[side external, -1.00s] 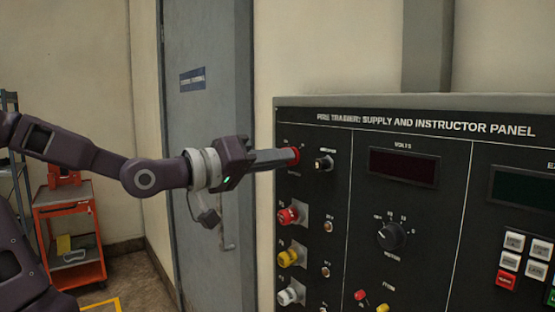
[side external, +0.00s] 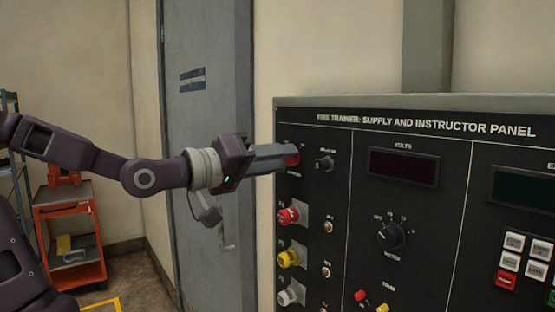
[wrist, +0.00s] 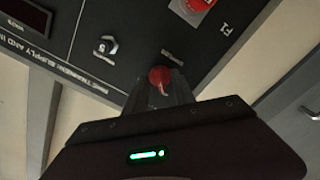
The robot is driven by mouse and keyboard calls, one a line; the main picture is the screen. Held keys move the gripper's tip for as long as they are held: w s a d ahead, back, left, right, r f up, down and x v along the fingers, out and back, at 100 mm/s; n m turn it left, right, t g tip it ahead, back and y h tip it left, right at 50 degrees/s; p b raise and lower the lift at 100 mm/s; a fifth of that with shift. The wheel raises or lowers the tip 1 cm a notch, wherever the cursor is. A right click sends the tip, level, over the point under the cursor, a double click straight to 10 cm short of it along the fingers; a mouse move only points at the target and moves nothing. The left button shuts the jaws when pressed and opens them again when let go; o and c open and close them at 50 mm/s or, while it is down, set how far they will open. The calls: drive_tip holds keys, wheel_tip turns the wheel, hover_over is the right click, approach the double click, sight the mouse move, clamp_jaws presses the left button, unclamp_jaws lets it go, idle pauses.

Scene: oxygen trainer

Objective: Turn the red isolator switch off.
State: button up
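The red isolator switch (wrist: 160,77) is a round red knob at the top left corner of the black panel (side external: 340,215). In the wrist view it shows at the fingertips, with a pale mark on its near side. In the side view only a red patch of the switch (side external: 291,160) shows between the fingers. My gripper (side external: 290,158) reaches in from the left, its fingers closed around the switch. The fingers hide most of the switch in the side view. The fingers also show in the wrist view (wrist: 160,92). The small label beside the switch is unreadable.
A small black selector knob (side external: 324,163) sits just right of the switch. Red, yellow and white sockets (side external: 288,258) run down the panel below. A grey door (side external: 205,100) stands behind my arm. An orange cart (side external: 70,235) is at the far left.

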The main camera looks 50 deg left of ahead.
drive_tip(key=s, duration=0.7)
idle(0.4)
drive_tip(key=s+d+f+m+g, duration=0.4)
drive_tip(key=s+f+g, duration=0.2)
drive_tip(key=f, duration=0.3)
drive_tip(key=s+d+f+m+g, duration=0.4)
drive_tip(key=s+f+m+g, duration=0.1)
drive_tip(key=s+f, duration=0.3)
drive_tip(key=shift+f+g, duration=0.7)
drive_tip(key=shift+f, duration=0.15)
